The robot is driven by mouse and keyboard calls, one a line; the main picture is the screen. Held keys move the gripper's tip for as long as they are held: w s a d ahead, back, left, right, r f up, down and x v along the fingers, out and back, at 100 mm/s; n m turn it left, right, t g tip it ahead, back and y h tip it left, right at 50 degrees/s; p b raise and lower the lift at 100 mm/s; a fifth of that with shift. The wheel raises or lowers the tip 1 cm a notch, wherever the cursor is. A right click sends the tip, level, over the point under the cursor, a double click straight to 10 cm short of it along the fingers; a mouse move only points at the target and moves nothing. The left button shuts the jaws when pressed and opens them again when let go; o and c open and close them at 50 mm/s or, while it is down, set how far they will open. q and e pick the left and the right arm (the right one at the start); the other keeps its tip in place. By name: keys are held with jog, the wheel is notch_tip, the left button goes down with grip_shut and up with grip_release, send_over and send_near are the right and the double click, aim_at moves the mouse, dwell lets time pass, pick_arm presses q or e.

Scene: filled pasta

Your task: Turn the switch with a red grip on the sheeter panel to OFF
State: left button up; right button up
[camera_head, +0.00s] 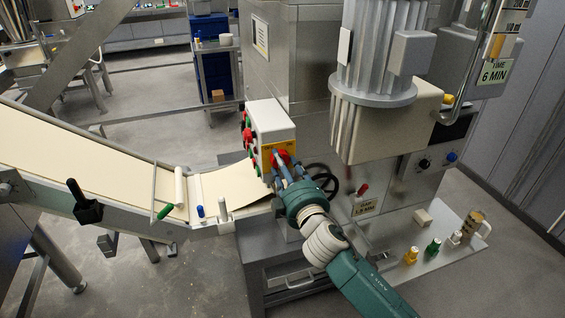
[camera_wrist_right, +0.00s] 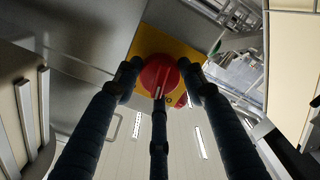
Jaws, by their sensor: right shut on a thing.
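The switch with the red grip (camera_head: 281,157) sits on a yellow plate (camera_head: 267,157) on the front of the white panel box (camera_head: 270,113). My right gripper (camera_head: 282,168) reaches it from the lower right, its fingers around the grip. In the right wrist view the red grip (camera_wrist_right: 160,75) lies between the fingertips (camera_wrist_right: 161,82), in front of the yellow plate (camera_wrist_right: 151,40). The gripper is shut on the grip. The lettering by the switch is too small to read here, and the fingers hide part of it. My left gripper is not in view.
Red and green controls (camera_head: 247,134) line the left side of the panel box. A belt (camera_head: 90,140) with a sheet of dough runs in from the left. A motor housing (camera_head: 378,60) stands right of the panel. A shelf (camera_head: 440,255) with small coloured bottles is at lower right.

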jog(key=n, duration=0.1)
jog(key=n+p, duration=0.1)
jog(key=n, duration=0.1)
jog(key=shift+d+f, duration=0.2)
jog(key=shift+f, duration=0.15)
jog(key=shift+n+p, duration=0.4)
jog(key=shift+n, duration=1.4)
jog(key=shift+r, duration=0.1)
jog(key=shift+d, duration=0.1)
jog(key=o, duration=1)
jog(key=shift+o, duration=0.9)
jog(key=shift+w+r, duration=0.1)
